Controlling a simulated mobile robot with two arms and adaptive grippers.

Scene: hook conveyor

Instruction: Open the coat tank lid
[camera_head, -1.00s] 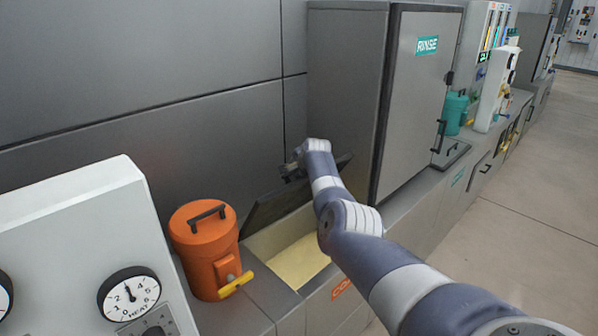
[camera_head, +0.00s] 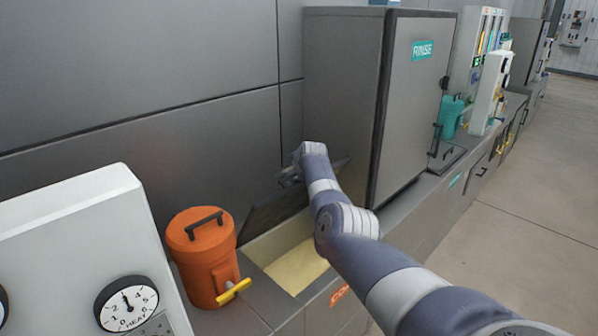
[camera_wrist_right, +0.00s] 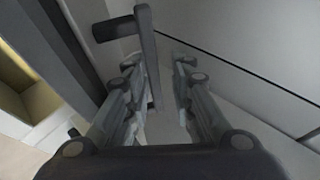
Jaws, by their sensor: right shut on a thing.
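The coat tank is an open bin set in the counter, with a pale yellow content (camera_head: 298,268) inside. Its dark lid (camera_head: 268,213) is raised and tilted up along the back edge of the opening. My right gripper (camera_head: 290,177) is at the lid's upper edge, partly hidden behind my wrist. In the right wrist view, the fingers (camera_wrist_right: 155,85) are around a dark bar handle (camera_wrist_right: 148,50), with the lid's grey edge (camera_wrist_right: 62,55) at the left. My right forearm covers the right part of the tank. My left gripper is not in view.
An orange canister (camera_head: 203,262) with a yellow tap stands left of the tank. A white panel with a heat gauge (camera_head: 127,303) is at the far left. The tall rinse cabinet (camera_head: 420,110) stands right of the tank. The floor at the right is clear.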

